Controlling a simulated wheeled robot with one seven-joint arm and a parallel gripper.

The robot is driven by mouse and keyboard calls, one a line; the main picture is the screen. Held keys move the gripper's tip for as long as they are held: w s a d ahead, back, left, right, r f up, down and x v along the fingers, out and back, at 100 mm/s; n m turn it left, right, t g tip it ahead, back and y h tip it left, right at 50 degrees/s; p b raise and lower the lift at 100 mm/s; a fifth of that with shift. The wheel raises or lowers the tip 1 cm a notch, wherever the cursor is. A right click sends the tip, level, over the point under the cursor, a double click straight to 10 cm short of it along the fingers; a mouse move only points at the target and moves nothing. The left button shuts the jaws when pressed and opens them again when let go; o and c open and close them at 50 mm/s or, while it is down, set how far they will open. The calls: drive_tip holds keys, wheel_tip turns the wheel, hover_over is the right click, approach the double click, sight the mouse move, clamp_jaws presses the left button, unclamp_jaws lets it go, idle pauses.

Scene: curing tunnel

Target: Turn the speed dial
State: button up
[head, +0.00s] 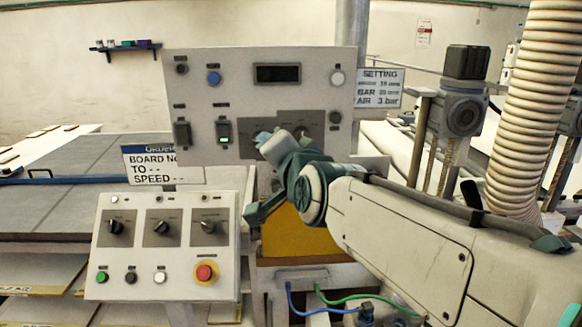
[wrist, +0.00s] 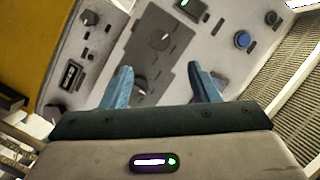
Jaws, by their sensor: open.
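The control panel (head: 230,105) stands upright in the head view. It carries two dark dial plates low down, partly hidden behind my gripper (head: 266,138). A dial (head: 304,131) shows beside the gripper. I cannot read which one is the speed dial. In the wrist view my gripper (wrist: 162,88) is open and empty, its blue fingers apart and pointing at the grey dial plate. One dial (wrist: 165,39) lies beyond the fingertips. A second dial (wrist: 139,87) lies between the fingers, nearer the left one, partly hidden by the gripper body. I cannot tell whether anything touches.
A lower console (head: 165,265) has several dials, small buttons and a red emergency stop (head: 204,272). An order sign (head: 155,165) and a setting sign (head: 380,88) flank the panel. A ribbed hose (head: 535,110) stands at right. A blue button (head: 213,78) sits above the green-lit switch (head: 224,140).

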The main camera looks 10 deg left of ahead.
drive_tip(key=v, duration=0.3)
idle(0.4)
drive_tip(key=s+d+f+n+g+h, duration=0.25)
drive_tip(key=d+f+g+h, duration=0.2)
drive_tip(key=d+f, duration=0.95)
drive_tip(key=s+d+f+n+g+h, duration=0.2)
drive_tip(key=s+d+f+g, duration=0.4)
drive_tip(key=s+d+f, duration=0.5)
wheel_tip(320, 180, down, 3)
drive_tip(key=shift+s+r+g+h, duration=0.1)
drive_tip(key=shift+s+g+h, duration=0.25)
drive_tip(key=shift+s+h, duration=0.6)
drive_tip(key=shift+n, duration=0.25)
